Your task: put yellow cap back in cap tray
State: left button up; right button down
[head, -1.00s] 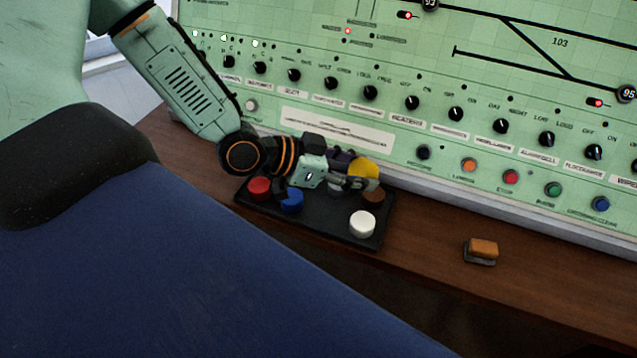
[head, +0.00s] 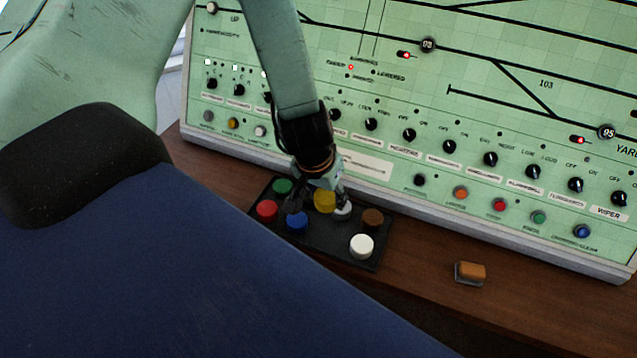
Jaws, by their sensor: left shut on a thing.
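The yellow cap (head: 324,201) is between the fingers of my left gripper (head: 320,204), which is shut on it. The gripper points down over the black cap tray (head: 330,242). The cap is over the tray's middle, between the blue cap (head: 297,221) and the grey cap (head: 343,208); I cannot tell whether it touches the tray. The tray also holds a green cap (head: 283,186), a red cap (head: 266,210), a brown cap (head: 372,219) and a white cap (head: 361,246). My right gripper is not in view.
The tray lies on a brown wooden shelf (head: 420,265) in front of the green lever panel (head: 400,175) with knobs and coloured buttons. An orange-topped block (head: 471,272) sits on the shelf to the right. The shelf between tray and block is clear.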

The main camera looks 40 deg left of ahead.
pick_arm(q)
jog(key=shift+s+d+r, duration=0.1)
jog(key=shift+d+r, duration=0.1)
jog(key=shift+r, duration=0.05)
jog(key=shift+d+r+n+g, duration=0.1)
jog(key=shift+d+n+g, duration=0.2)
jog(key=shift+d+n, duration=0.15)
jog(key=shift+s+a+f, duration=0.1)
jog(key=shift+f, duration=0.25)
jog(key=b+x, duration=0.2)
jog(key=s+b+x, duration=0.1)
jog(key=b+x, duration=0.2)
jog(key=shift+f+b, duration=0.3)
jog(key=shift+f, duration=0.05)
jog(key=shift+a+f+b, duration=0.15)
jog(key=shift+f+b, duration=0.3)
jog(key=b+x, duration=0.2)
jog(key=shift+s+f+b, duration=0.25)
jog(key=shift+f+b, duration=0.05)
jog(key=shift+f, duration=0.25)
jog(key=shift+w, duration=0.1)
